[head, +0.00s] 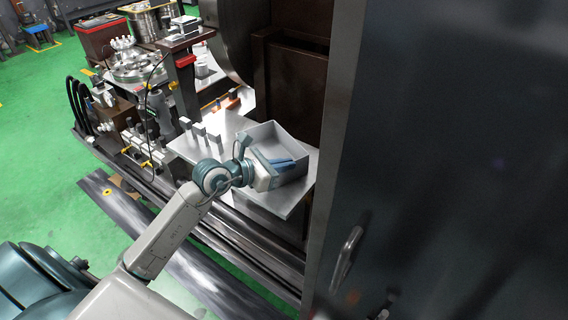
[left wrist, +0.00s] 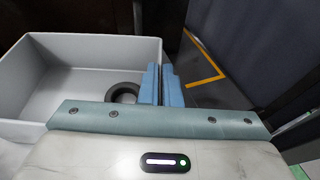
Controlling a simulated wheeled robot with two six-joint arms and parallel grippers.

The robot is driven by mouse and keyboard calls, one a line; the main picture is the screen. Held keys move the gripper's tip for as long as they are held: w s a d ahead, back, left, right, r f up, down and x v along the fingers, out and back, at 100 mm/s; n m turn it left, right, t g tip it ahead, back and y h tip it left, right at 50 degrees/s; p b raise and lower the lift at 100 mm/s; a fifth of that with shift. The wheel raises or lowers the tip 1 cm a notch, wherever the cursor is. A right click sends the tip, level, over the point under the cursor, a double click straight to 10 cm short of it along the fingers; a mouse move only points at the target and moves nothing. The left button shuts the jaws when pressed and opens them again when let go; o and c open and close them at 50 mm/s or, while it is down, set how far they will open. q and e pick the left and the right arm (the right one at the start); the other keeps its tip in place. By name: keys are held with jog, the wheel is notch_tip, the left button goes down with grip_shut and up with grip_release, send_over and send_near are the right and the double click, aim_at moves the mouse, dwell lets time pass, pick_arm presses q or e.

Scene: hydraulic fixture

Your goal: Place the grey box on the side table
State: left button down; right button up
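The grey box (head: 278,135) is an open-topped tray at the right part of a pale metal tabletop (head: 213,150) in the head view. Whether it rests on that top or hangs just above it I cannot tell. My left gripper (head: 284,163) is at the box's near side. In the left wrist view the box (left wrist: 60,80) fills the left, with a dark ring (left wrist: 124,93) inside it. The blue fingers (left wrist: 161,85) are close together, one on each side of the box's right wall. My right gripper is not in view.
Several small metal blocks (head: 199,132) stand on the tabletop left of the box. A fixture with hoses and round parts (head: 130,68) lies further left. A large dark cabinet panel (head: 450,160) with a handle (head: 346,246) closes off the right. Green floor (head: 45,130) is open at left.

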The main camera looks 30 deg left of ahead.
pick_arm(q)
jog(key=c, duration=2)
grip_release()
jog(key=shift+f, duration=0.1)
jog(key=o, duration=0.4)
jog(key=shift+c, duration=0.2)
